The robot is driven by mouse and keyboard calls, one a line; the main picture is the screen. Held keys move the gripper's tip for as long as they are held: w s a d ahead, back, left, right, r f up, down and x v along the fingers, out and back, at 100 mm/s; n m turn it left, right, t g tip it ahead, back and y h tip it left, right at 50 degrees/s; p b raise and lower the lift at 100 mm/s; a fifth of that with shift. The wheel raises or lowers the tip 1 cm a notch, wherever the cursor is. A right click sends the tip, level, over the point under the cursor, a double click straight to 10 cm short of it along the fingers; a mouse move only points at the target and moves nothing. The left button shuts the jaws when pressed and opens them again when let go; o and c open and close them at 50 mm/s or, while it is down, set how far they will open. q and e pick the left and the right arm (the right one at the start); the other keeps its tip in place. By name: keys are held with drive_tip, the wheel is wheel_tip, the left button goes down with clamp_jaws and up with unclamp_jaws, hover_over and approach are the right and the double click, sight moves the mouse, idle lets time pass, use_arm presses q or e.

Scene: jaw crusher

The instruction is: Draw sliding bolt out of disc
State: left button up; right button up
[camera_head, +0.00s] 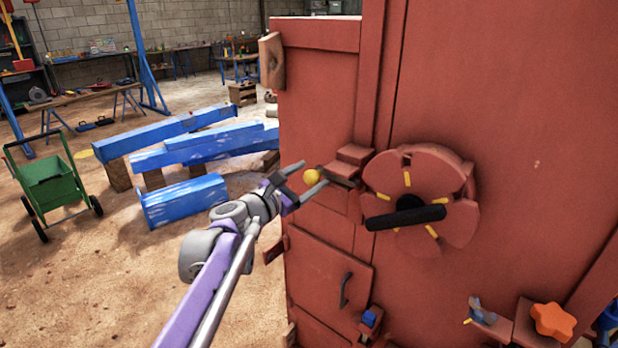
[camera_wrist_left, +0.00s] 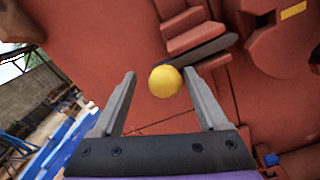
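The sliding bolt is a dark grey bar (camera_head: 340,174) with a yellow ball knob (camera_head: 311,177) at its left end. It runs through a red bracket (camera_head: 354,155) toward the red disc (camera_head: 455,180), which has notches, yellow marks and a black handle. Its far end at the disc is hard to make out. My left gripper (camera_head: 306,180) is open at the knob. In the left wrist view the knob (camera_wrist_left: 165,81) lies between the two fingertips, with a gap visible on the left side; contact on the right is unclear. My right gripper is out of view.
The red machine wall (camera_head: 540,110) fills the right side. Below are a small hatch with a handle (camera_head: 345,290) and an orange star knob (camera_head: 553,321). Blue beams (camera_head: 190,200) and a green cart (camera_head: 52,185) stand on the floor to the left.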

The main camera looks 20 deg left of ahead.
use_arm(q)
drive_tip(key=shift+d, duration=0.1)
drive_tip(key=v, duration=1)
drive_tip(key=shift+s+b, duration=0.3)
drive_tip(key=shift+s, duration=0.1)
drive_tip(key=s+d+f+m+g+p, duration=0.1)
drive_tip(key=s+d+f+m+g, duration=0.3)
drive_tip(key=s+d+f+m, duration=0.3)
drive_tip(key=s+d+f+m+g+p, duration=0.1)
drive_tip(key=s+d+f+m+g, duration=0.4)
drive_tip(key=f+m, duration=0.35)
drive_tip(key=s+a+f+m+g+y+p, duration=0.1)
drive_tip(key=s+a+f+m+y, duration=0.3)
drive_tip(key=s+f+m, duration=0.8)
drive_tip(key=shift+s+a+g+y, duration=0.35)
drive_tip(key=shift+s+g+y, duration=0.45)
drive_tip(key=shift+y, duration=0.3)
drive_tip(key=shift+r, duration=0.1)
